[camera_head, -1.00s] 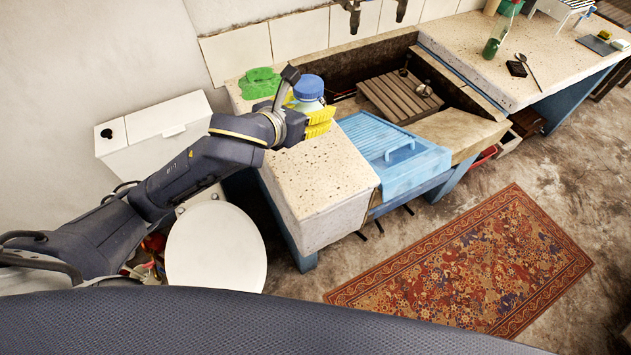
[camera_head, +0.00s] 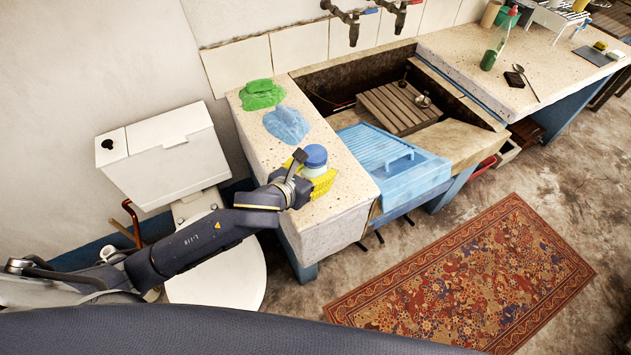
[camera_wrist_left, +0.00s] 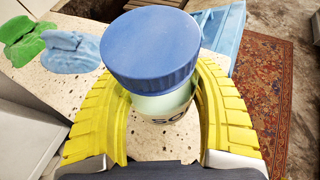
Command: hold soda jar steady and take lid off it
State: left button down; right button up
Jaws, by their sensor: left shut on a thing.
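The soda jar (camera_wrist_left: 163,104) is pale with dark lettering partly visible and stands upright in the left wrist view. Its blue lid (camera_wrist_left: 151,47) is on top. In the head view the lid (camera_head: 315,156) and jar (camera_head: 314,171) show near the front of the stone counter. My left gripper (camera_head: 318,180) has yellow pads and is shut around the jar's body, below the lid; the pads curve along both sides in the left wrist view (camera_wrist_left: 165,112). Whether the jar's base touches the counter is hidden. My right gripper is not in view.
A green cloth (camera_head: 262,95) and a blue cloth (camera_head: 287,125) lie behind the jar on the counter (camera_head: 328,213). A blue draining tray (camera_head: 392,160) is to the right, beside the trough with a wooden slatted rack (camera_head: 393,108). A toilet stands left.

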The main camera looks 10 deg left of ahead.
pick_arm(q)
jog(key=shift+f, duration=2.7)
jog(key=shift+f, duration=0.15)
jog(key=shift+c, duration=1.3)
grip_release()
